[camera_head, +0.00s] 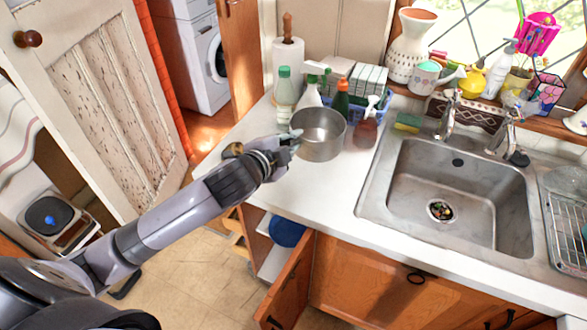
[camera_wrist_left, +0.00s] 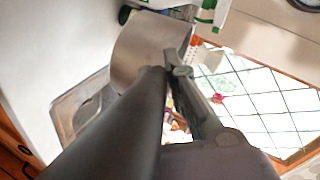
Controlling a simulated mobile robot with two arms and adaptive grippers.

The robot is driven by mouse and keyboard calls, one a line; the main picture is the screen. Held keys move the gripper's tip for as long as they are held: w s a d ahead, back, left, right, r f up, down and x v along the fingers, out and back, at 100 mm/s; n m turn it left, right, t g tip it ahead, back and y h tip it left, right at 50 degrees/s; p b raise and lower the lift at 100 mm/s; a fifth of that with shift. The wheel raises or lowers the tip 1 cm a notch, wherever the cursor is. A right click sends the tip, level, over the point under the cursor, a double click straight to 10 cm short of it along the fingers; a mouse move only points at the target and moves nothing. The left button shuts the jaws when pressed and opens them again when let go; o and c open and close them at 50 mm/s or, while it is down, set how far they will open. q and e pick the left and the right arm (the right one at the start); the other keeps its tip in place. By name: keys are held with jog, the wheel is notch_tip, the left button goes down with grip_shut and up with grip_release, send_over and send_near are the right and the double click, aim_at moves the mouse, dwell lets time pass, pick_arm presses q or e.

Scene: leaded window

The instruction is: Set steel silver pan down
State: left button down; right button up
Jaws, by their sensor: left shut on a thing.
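The steel silver pan (camera_head: 321,147) is a round, open, empty-looking pot at the back of the white countertop (camera_head: 300,190), left of the sink. My left gripper (camera_head: 292,140) comes in from the left and is shut on the pan at its left side. In the left wrist view, the fingers (camera_wrist_left: 172,72) meet at the edge of the pan (camera_wrist_left: 138,48), and the camera is rolled. The pan looks about level. I cannot tell whether its base touches the counter. My right gripper is not in view.
Spray bottles (camera_head: 367,125), a green-capped bottle (camera_head: 284,92) and a paper towel roll (camera_head: 288,60) crowd behind the pan. The steel sink (camera_head: 375,190) lies to the right. The counter in front of the pan is clear. A cabinet door (camera_head: 291,287) hangs open below.

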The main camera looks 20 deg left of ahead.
pick_arm(q)
jog(key=shift+w+a+f, duration=0.1)
jog(key=shift+w+f, duration=0.05)
jog(key=shift+f, duration=3.3)
jog(key=shift+w+f, duration=0.15)
jog(key=shift+f, duration=3.25)
jog(key=c, duration=2)
grip_release()
jog(key=shift+f, duration=0.25)
jog(key=shift+c, duration=0.2)
jog(key=o, duration=0.5)
jog(key=shift+c, duration=0.2)
jog(key=shift+r, duration=0.1)
